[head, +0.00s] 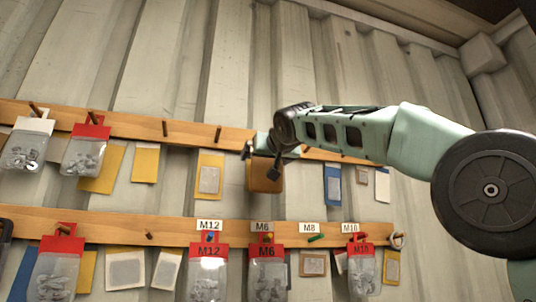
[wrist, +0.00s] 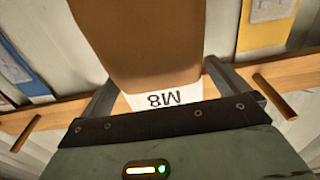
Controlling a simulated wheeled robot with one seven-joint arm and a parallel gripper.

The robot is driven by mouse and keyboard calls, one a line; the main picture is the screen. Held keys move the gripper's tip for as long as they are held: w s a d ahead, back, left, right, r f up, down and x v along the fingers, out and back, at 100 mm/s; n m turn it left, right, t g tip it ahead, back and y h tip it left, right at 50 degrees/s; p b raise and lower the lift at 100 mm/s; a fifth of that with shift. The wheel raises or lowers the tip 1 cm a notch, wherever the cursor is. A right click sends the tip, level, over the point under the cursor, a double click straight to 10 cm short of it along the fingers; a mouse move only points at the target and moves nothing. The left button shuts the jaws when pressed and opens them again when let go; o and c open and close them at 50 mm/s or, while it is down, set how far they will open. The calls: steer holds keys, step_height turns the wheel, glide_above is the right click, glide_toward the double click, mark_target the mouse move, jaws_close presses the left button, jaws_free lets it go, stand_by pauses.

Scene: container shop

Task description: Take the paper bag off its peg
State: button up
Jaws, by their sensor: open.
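The paper bag (head: 264,180) is plain brown and hangs at the upper wooden rail in the head view, its top hidden behind my gripper (head: 261,160). In the wrist view the brown paper bag (wrist: 145,40) fills the middle, upside down, with a white M8 label (wrist: 165,98) on its top. My gripper (wrist: 165,88) is open, with one finger on each side of the bag's top. I cannot tell whether either finger touches it. The bag's own peg is hidden.
Pegs stick out of the upper rail (head: 190,131) on both sides. A yellow card (head: 210,163) hangs left of the bag and a blue one (head: 333,188) right. Below, the lower rail (head: 185,232) carries red-topped bags and a green-tipped peg (head: 316,238).

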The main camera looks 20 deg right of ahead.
steer(key=c, duration=1)
steer(key=shift+r+p, duration=0.3)
steer(key=shift+s, duration=0.1)
steer(key=shift+s+b, duration=0.3)
steer(key=shift+b, duration=0.05)
steer(key=shift+s+r+b, duration=0.15)
steer(key=shift+s+b, duration=0.3)
steer(key=shift+s, duration=0.5)
steer(key=shift+s+r+b, duration=0.1)
steer(key=shift+s+b, duration=0.35)
steer(key=shift+s, duration=0.5)
